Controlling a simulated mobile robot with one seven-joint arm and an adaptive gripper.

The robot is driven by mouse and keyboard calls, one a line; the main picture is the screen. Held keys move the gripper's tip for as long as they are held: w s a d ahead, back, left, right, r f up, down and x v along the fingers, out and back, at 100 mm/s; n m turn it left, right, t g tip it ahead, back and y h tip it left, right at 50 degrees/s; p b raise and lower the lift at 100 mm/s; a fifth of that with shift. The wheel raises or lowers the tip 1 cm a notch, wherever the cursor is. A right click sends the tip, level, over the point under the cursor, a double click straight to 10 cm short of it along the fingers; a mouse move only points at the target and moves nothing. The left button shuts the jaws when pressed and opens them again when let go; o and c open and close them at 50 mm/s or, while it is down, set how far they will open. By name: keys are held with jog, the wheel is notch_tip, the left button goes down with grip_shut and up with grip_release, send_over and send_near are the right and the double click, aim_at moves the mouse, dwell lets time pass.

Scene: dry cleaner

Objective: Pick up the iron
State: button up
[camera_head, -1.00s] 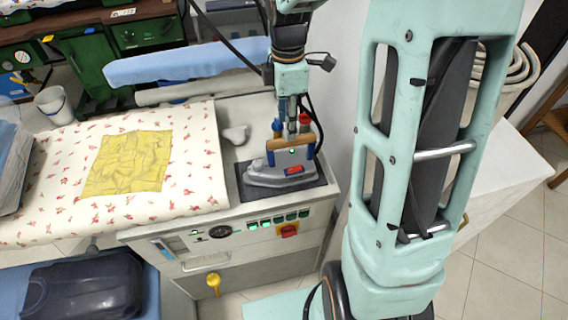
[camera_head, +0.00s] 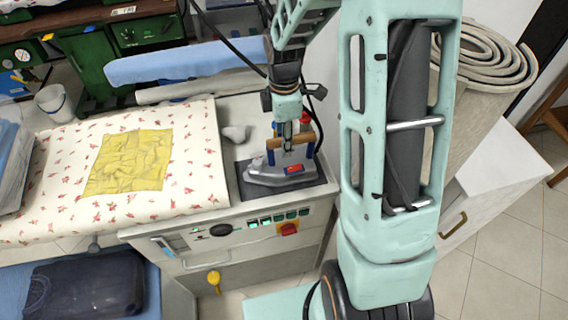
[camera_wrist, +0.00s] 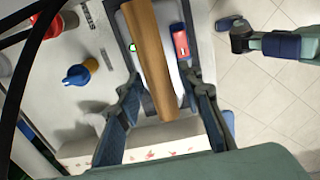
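The iron (camera_head: 283,174) is grey with a wooden handle and a red part. It sits on a dark pad (camera_head: 315,187) at the right end of the ironing station. In the wrist view, its wooden handle (camera_wrist: 150,60) runs lengthwise between my fingers, and its red part (camera_wrist: 181,42) shows beside it. My gripper (camera_head: 290,143) is directly over the iron, down at handle height. In the wrist view, the fingers of my gripper (camera_wrist: 162,88) are spread on both sides of the handle with visible gaps. Part of the iron's body is hidden under the handle.
The floral ironing board (camera_head: 60,190) with a yellow cloth (camera_head: 130,160) lies to the left. A blue-topped bottle (camera_wrist: 77,75) and a red-topped one stand close beside the iron. The control panel (camera_head: 255,226) is in front. A dark hose runs along my arm.

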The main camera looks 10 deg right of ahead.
grip_shut()
jog(key=shift+w+r, duration=0.2)
jog(key=shift+w, duration=0.05)
